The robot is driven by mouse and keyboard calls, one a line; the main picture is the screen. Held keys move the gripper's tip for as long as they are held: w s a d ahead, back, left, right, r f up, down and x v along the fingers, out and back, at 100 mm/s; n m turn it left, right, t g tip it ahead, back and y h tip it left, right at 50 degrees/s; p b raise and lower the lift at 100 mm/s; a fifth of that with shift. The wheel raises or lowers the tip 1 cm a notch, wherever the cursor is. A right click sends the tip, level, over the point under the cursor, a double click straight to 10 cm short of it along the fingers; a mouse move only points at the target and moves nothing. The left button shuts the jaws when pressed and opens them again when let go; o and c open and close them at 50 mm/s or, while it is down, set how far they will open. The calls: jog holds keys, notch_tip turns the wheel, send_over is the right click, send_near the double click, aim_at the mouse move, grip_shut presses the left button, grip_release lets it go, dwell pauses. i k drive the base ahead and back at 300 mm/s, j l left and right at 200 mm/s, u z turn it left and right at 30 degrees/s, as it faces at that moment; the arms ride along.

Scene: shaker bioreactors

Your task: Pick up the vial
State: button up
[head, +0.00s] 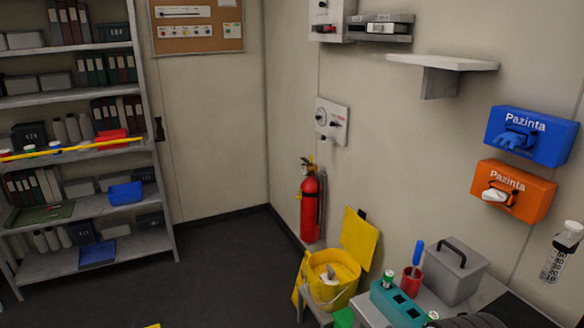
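A small vial with a green-and-white top (388,280) stands upright in a teal rack (396,310) on a light table at the bottom right. I cannot tell from this view which vial the task means. The rack has dark open holes between the two tops. Dark rounded shapes enter at the bottom edge right of the rack and may be part of my arm. My gripper's fingers are not in view.
A red cup (411,281) with a blue-handled tool and a grey lidded box (454,272) stand behind the rack. A yellow bin (331,277) with its lid raised stands to the left. A shelf unit (157,180) stands far left. The floor between is clear.

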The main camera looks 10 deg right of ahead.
aim_at(388, 276)
jog(key=k+z, duration=0.45)
jog(key=k+l+z, duration=0.25)
jog(key=k+z, duration=0.2)
